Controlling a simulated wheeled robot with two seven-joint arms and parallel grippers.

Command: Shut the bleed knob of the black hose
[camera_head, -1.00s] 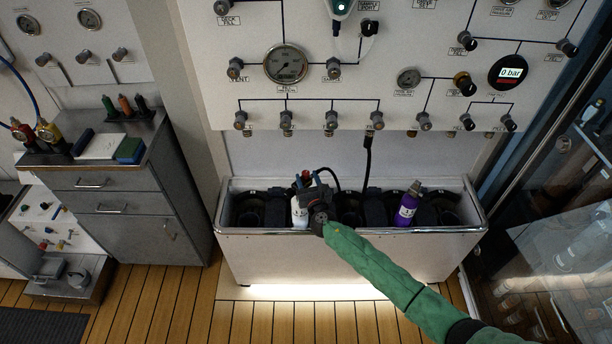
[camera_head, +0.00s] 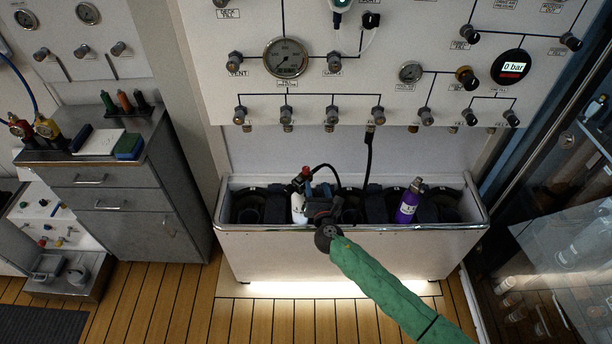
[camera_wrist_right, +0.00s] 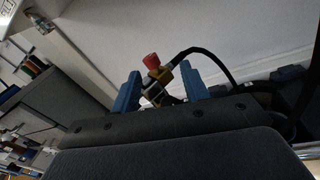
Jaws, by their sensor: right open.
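A white cylinder (camera_head: 299,207) stands in the rack trough, with a red knob (camera_head: 306,171) on its valve. A black hose (camera_head: 328,168) curves away from that valve. In the right wrist view the red knob (camera_wrist_right: 151,61) sits above a brass fitting (camera_wrist_right: 160,74), with the black hose (camera_wrist_right: 208,56) leading off right. I cannot tell which part is the bleed knob. My left gripper is out of view.
The trough (camera_head: 250,229) also holds a purple cylinder (camera_head: 407,207) to the right. A second black hose (camera_head: 368,160) hangs from the panel (camera_head: 290,105) behind. A grey cabinet (camera_head: 150,195) stands at left, a glass door at right.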

